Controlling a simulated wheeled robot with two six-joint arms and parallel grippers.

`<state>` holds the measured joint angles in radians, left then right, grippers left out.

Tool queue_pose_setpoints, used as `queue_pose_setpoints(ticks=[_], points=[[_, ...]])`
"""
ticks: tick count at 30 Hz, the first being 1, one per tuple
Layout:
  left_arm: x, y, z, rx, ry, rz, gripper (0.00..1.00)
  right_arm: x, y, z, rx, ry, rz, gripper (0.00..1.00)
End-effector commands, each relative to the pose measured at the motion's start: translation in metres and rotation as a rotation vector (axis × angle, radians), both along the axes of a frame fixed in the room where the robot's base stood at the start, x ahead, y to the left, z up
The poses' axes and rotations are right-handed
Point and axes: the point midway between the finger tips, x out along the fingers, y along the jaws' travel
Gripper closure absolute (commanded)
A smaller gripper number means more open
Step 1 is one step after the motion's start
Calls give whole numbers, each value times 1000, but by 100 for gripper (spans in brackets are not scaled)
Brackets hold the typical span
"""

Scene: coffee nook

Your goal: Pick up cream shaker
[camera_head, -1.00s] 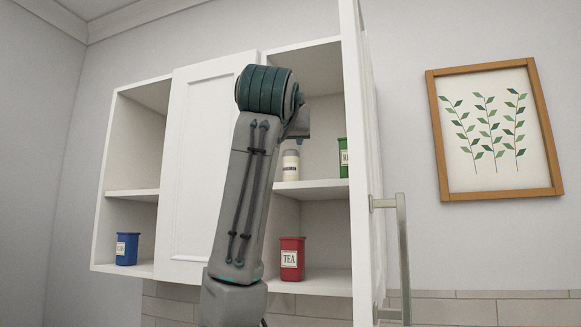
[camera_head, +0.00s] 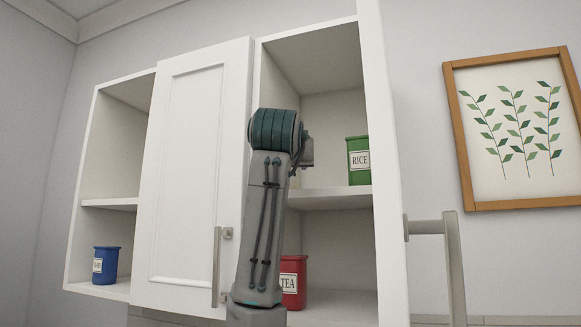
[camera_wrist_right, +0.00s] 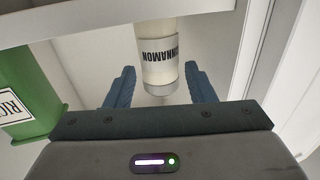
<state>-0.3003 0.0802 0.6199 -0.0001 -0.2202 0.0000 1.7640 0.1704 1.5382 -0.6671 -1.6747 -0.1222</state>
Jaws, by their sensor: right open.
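The cream shaker (camera_wrist_right: 158,62) shows in the right wrist view with a pale label reading CINNAMON, upside down in that picture. My right gripper (camera_wrist_right: 159,72) is open, with one blue finger on each side of the shaker's near end. A gap shows between each finger and the shaker, so it is not gripped. In the head view my right arm covers nearly all of the shaker on the upper shelf, and its fingers are hidden too. My left gripper is not in view.
A green RICE canister (camera_head: 358,160) stands close by on the same shelf (camera_head: 335,197); it also shows in the wrist view (camera_wrist_right: 28,85). A red TEA canister (camera_head: 293,282) is below and a blue canister (camera_head: 105,265) is at left. An open cabinet door (camera_head: 385,150) is at right.

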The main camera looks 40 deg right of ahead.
Motion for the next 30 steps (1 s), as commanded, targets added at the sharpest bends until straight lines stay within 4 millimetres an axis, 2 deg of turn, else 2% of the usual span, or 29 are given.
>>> queue_pose_setpoints(ticks=[5,12,15,21,23,27,30], points=[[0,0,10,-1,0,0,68,7,-9,2,-1,4,-2,51],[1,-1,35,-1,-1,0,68,27,-34,3,0,5,-3,51],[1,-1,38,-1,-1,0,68,33,-40,2,0,1,-1,51],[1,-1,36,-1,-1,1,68,34,-40,-1,0,0,0,51],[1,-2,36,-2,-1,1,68,34,-40,-1,-1,1,0,60],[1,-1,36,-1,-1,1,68,34,-40,-1,-1,1,0,86],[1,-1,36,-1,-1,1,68,34,-40,0,0,0,0,86]])
